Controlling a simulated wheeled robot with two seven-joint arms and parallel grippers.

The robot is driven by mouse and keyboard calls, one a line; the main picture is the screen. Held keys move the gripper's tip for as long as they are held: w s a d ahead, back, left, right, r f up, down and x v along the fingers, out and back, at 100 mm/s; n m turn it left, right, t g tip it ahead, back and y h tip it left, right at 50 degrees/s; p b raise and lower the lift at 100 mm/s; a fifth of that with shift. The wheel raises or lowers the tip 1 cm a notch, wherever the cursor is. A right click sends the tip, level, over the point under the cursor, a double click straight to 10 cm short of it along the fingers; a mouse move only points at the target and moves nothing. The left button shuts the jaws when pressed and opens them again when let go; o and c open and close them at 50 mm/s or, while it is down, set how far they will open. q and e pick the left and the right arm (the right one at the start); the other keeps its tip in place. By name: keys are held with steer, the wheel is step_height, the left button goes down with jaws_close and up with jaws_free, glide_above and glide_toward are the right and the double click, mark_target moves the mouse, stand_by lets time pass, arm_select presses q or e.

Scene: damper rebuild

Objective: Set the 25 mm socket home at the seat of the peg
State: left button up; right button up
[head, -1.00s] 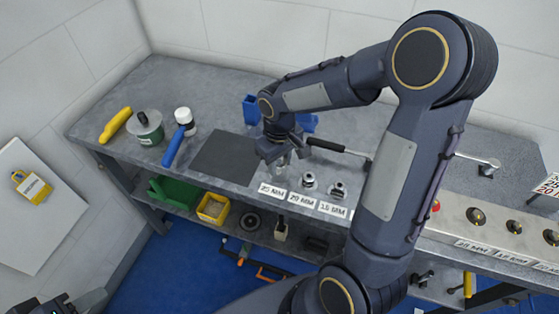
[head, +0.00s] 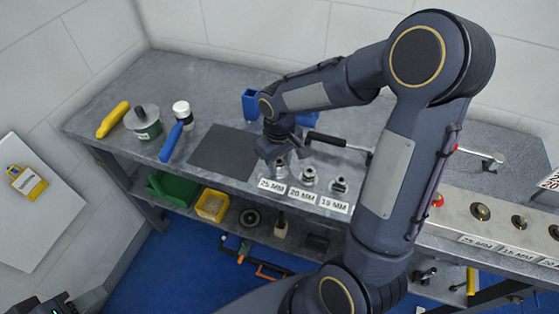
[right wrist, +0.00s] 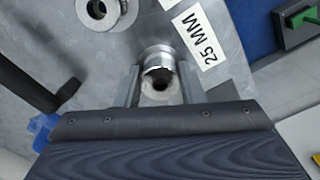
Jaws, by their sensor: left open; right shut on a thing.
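The 25 mm socket (head: 280,169) is a silvery cylinder at the bench's front edge, behind the "25 MM" label (head: 271,185). My right gripper (head: 277,160) comes down over it and is shut on it. In the right wrist view the socket (right wrist: 158,72) sits between the two fingers (right wrist: 158,90), close to the same label (right wrist: 201,40). The peg and its seat are hidden, so I cannot tell how low the socket sits. My left gripper (head: 55,305) shows only partly at the bottom left, open and away from the bench.
Two other sockets, one by the "20 MM" label (head: 309,176) and a smaller one (head: 339,186), stand to the right. A ratchet handle (head: 326,139) lies behind them. A dark mat (head: 222,150) lies clear at left. A panel (head: 455,225) with knobs stands at right.

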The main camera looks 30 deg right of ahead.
steer(key=o, duration=1.2)
steer(key=shift+c, duration=0.2)
step_height(320, 180, up, 8)
steer(key=shift+f, duration=0.1)
steer(key=s+a+r+m+t+y, duration=0.2)
steer(key=s, duration=0.6)
steer(key=s+a+r+m+t+y, duration=0.1)
steer(key=s+a+r+t, duration=0.1)
steer(key=s, duration=0.7)
steer(key=shift+m+t+y, duration=0.4)
steer(key=shift+t, duration=0.4)
